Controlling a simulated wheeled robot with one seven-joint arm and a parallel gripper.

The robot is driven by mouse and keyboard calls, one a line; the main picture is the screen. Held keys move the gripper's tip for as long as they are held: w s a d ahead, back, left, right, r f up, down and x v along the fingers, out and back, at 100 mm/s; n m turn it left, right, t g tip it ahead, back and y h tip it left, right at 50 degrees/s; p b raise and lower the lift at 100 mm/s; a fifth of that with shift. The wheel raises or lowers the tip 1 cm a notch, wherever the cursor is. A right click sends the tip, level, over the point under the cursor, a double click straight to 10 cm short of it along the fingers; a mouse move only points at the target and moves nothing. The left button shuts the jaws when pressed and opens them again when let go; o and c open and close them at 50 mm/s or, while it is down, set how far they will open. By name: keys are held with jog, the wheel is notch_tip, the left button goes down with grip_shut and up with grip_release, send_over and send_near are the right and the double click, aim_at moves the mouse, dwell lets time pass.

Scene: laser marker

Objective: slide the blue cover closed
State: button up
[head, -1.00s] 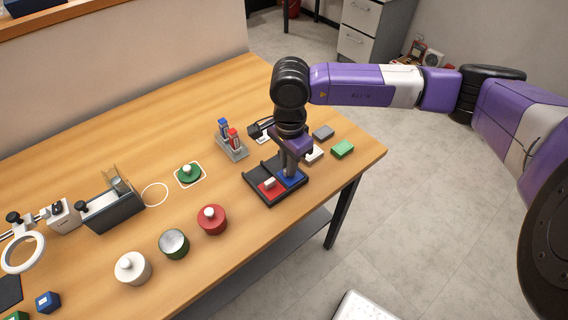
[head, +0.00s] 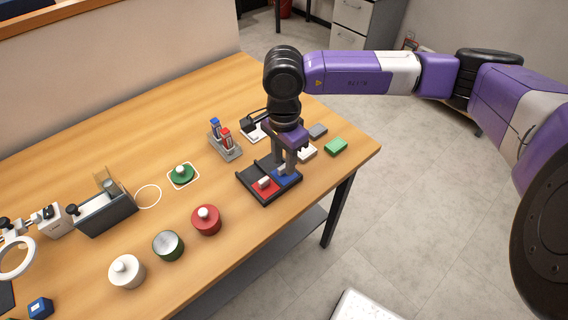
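The blue cover (head: 288,179) lies in the right-hand channel of a black tray (head: 266,199), at the channel's near end, beside the red cover (head: 264,189). The red cover has a pale knob; a small pale knob also shows on the blue cover, partly hidden by my fingers. My gripper (head: 283,166) points down over the blue cover, its two fingers slightly apart around or just above the knob. It looks open; whether the fingertips touch the knob cannot be told. The far part of the right channel is hidden behind my gripper.
Behind the tray stand a grey rack (head: 226,148) with red and blue items and a dark device on a white base. Round red, green and white pots (head: 127,271) stand at left front.

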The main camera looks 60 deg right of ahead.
aim_at(284, 168)
notch_tip(284, 168, up, 6)
jog(key=shift+b, duration=0.4)
dwell(0.4)
